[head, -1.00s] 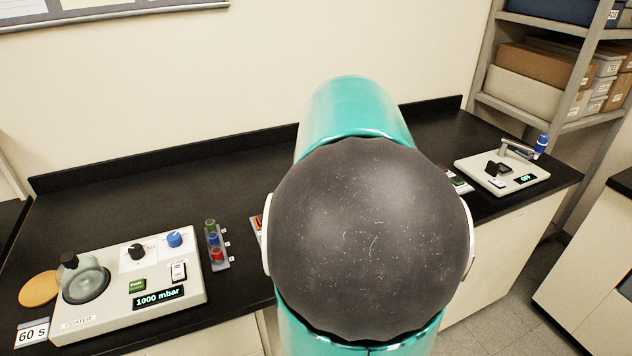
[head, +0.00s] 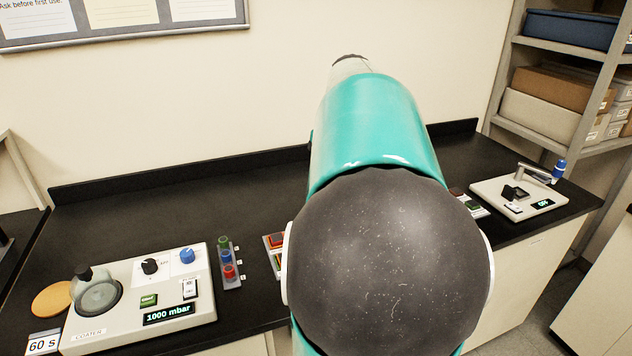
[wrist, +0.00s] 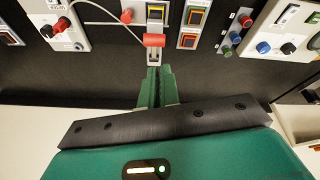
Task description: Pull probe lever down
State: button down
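In the head view, my arm hides the lever and my gripper.
A white unit with a blue-tipped arm (head: 520,200) stands at the right. In the wrist view, a red-knobbed unit (wrist: 55,28) is left of the mount.

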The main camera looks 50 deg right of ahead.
jog(key=w+d+r+n+g+y, duration=0.2)
jog(key=w+d+r+n+g, duration=0.25)
jog(key=n, duration=1.05)
jog(key=f, duration=0.4)
jog(key=s+a+f, duration=0.1)
jog(key=f, duration=0.8)
jog(key=shift+s+a+f, duration=0.25)
jog(key=shift+a, duration=0.15)
jog(key=shift+s+t, duration=0.1)
jog(key=shift+t, duration=0.15)
jog(key=shift+s+a+f+t+h, duration=0.45)
jog(key=shift+s+f+t+h, duration=0.1)
jog(key=shift+f+t, duration=0.3)
jog(key=shift+s+a+f+t, duration=0.15)
jog(key=shift+s+f+t, duration=0.1)
jog(key=shift+f+t, duration=0.2)
jog(key=shift+s+f, duration=0.15)
jog(key=shift+f, duration=0.1)
